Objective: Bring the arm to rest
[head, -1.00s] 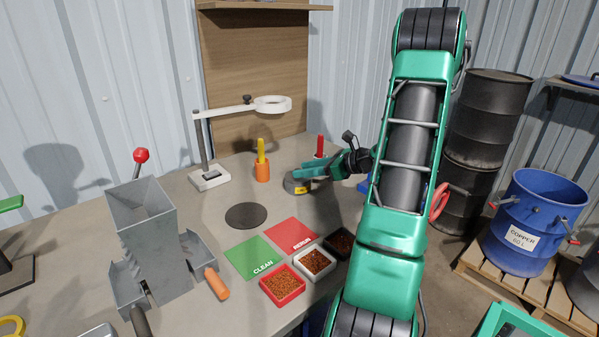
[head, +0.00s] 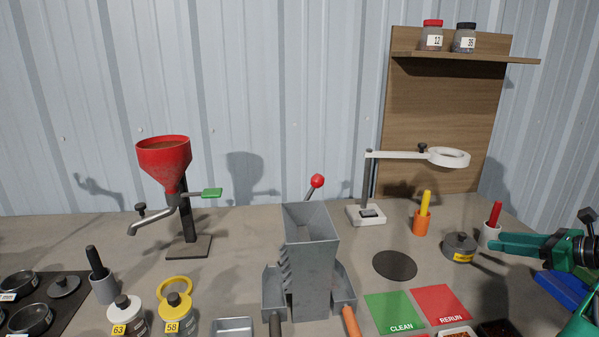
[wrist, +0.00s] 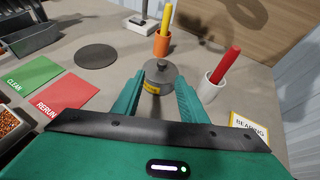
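My gripper (wrist: 160,74) is open, its two green fingers apart with nothing held between them. In the head view my gripper (head: 492,243) enters from the right edge, low over the bench. A grey lidded tin (head: 460,246) with a yellow label stands on the bench just beyond the fingertips. In the wrist view the tin (wrist: 160,78) shows ahead, between the finger ends. Most of my arm is outside the head view.
A red pen in a white cup (wrist: 211,84) stands close right of the fingers. An orange cup (head: 422,222), a ring lamp (head: 449,157), a grey hopper (head: 312,262) and a red funnel (head: 163,163) stand on the bench. Green CLEAN (head: 394,312) and red RERUN (head: 440,304) mats lie in front.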

